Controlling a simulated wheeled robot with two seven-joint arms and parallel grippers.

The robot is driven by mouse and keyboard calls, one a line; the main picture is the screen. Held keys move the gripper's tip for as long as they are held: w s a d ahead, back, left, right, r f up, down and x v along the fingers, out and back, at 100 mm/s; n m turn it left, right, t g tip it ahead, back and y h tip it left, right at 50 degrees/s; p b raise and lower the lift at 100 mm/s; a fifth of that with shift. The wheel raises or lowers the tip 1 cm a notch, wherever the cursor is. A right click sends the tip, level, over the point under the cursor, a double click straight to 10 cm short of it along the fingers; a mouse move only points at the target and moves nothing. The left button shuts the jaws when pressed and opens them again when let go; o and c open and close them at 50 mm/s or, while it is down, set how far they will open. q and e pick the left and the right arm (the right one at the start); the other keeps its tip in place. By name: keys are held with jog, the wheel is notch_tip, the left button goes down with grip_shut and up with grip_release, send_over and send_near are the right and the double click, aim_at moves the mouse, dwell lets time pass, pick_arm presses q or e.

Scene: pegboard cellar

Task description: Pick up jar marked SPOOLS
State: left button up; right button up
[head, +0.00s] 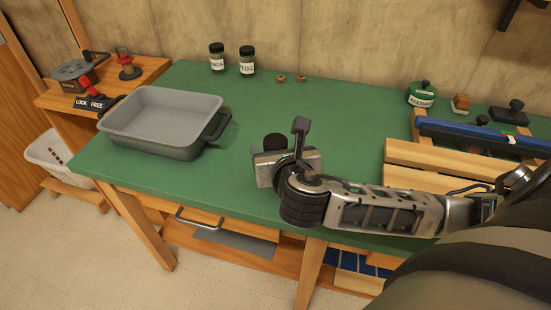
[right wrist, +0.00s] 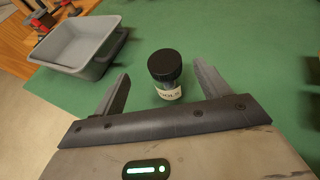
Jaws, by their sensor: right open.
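A jar with a black lid and a pale label (right wrist: 165,77) stands upright on the green bench in the right wrist view. Its label is partly legible and appears to end in "OOLS". In the head view only its black lid (head: 275,141) shows, with the rest hidden behind my right gripper (head: 284,157). The right gripper is open. In the right wrist view its two fingers stand on either side of the jar, with gaps between them and it. My left gripper is in neither view.
A grey tray (head: 152,141) sits at the bench's left. Two dark-lidded jars, one (head: 217,57) seemingly ending in "INGS" and one marked PEGS (head: 247,61), stand at the back. A green tin (head: 421,94) and blue-barred wooden fixture (head: 480,135) are at right.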

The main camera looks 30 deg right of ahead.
aim_at(275, 137)
jog(key=x, duration=0.3)
jog(key=shift+w+f, duration=0.1)
jog(key=shift+w, duration=0.1)
jog(key=shift+d+x, duration=0.1)
jog(key=shift+x, duration=1.25)
jog(key=shift+d+x, duration=0.15)
jog(key=shift+x, duration=1.25)
jog(key=shift+s+f, duration=0.1)
jog(key=shift+s, duration=0.15)
jog(key=c, duration=1.5)
